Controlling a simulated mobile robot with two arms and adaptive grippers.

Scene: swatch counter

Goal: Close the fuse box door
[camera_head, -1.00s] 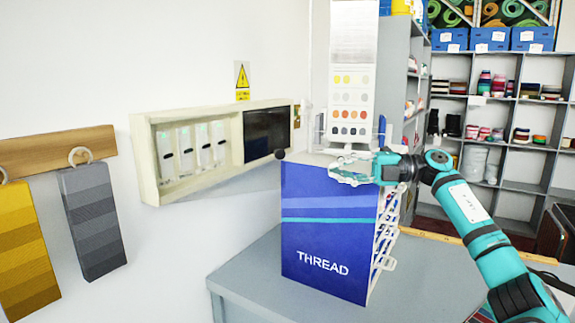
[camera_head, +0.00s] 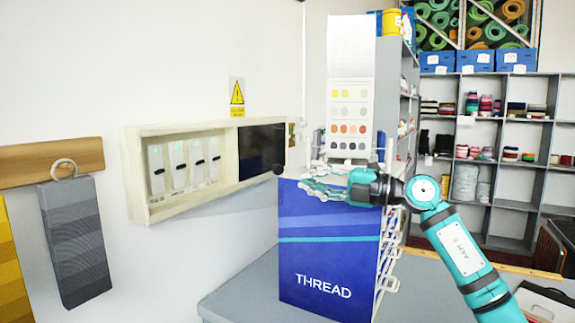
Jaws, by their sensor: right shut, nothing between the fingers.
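The fuse box (camera_head: 185,207) is a shallow pale wooden case on the white wall, left of centre. Its left part is open and shows several white fuse units (camera_head: 178,163) with small green lights. A dark panel (camera_head: 258,151), seemingly the door, covers the right part. A round black knob (camera_head: 278,169) shows at this panel's right end. My right gripper (camera_head: 306,187) is shut and empty, pointing left over the top of the blue thread cabinet, to the right of the knob and apart from it. My left gripper is out of view.
The blue THREAD cabinet (camera_head: 325,265) stands on a grey counter (camera_head: 238,292), with a colour swatch card (camera_head: 349,115) behind my gripper. A grey swatch (camera_head: 75,240) hangs from a wooden rail (camera_head: 30,166) at left. Shelves (camera_head: 505,180) stand behind at right.

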